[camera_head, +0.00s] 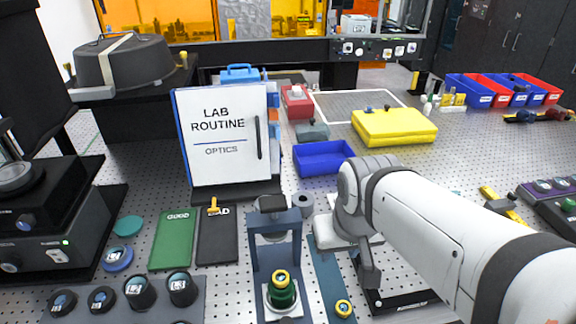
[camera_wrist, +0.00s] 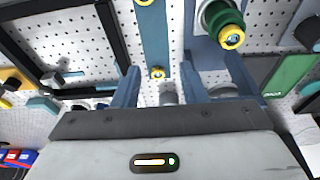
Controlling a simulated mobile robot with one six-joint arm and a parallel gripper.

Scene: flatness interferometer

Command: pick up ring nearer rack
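A yellow-topped green post (camera_head: 281,286) stands in a blue frame (camera_head: 262,262). In the head view my arm hides the fingertips. I cannot tell for certain which thing is the rack.
A grey holder (camera_head: 140,313) with several dark labelled cylinders is at front left. Green (camera_head: 174,240) and black (camera_head: 217,240) mats lie before a lab-routine board (camera_head: 224,165). A blue tray (camera_head: 324,158) and yellow case (camera_head: 394,126) stand farther back. The frame is close beside my gripper.

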